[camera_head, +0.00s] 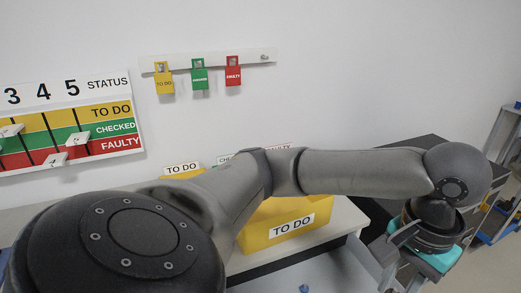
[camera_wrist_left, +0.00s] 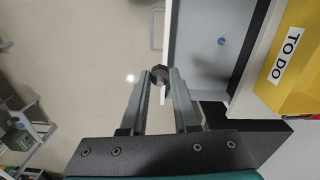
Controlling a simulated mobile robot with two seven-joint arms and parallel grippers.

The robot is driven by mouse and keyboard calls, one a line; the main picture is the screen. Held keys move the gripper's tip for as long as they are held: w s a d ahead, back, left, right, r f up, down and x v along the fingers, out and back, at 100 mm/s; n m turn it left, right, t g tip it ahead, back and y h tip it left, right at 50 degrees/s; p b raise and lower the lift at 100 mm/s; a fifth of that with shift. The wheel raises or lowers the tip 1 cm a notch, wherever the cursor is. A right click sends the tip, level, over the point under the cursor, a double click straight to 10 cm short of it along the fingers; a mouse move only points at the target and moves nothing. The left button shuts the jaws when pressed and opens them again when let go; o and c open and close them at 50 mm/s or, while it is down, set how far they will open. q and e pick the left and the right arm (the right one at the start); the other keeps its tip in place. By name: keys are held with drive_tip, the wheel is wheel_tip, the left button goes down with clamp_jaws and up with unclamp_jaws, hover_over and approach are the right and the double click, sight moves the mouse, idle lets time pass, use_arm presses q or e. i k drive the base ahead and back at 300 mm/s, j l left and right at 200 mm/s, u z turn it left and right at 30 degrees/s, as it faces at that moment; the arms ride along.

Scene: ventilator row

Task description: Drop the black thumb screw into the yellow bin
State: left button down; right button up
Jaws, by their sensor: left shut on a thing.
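The black thumb screw (camera_wrist_left: 159,74) is between the fingertips of my left gripper (camera_wrist_left: 160,80) in the left wrist view. The gripper is shut on it and holds it over the floor beside the open drawer. In the head view my left gripper (camera_head: 390,248) is at the lower right, with the screw not clearly visible. The yellow bin (camera_head: 258,217), labelled TO DO, stands on the white worktop, partly hidden behind my left arm. It also shows at the right of the left wrist view (camera_wrist_left: 302,92). My right gripper is in neither view.
An open grey drawer (camera_head: 338,274) with a small blue object (camera_wrist_left: 221,41) lies in front of the bin. A status board (camera_head: 70,125) and hanging tags (camera_head: 200,75) are on the wall. Blue shelving (camera_head: 490,215) stands at the right.

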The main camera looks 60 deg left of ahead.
sight(269, 216)
drive_tip(key=k+j, duration=0.1)
drive_tip(key=j, duration=1.15)
drive_tip(key=k+j, duration=0.15)
drive_tip(key=j, duration=0.5)
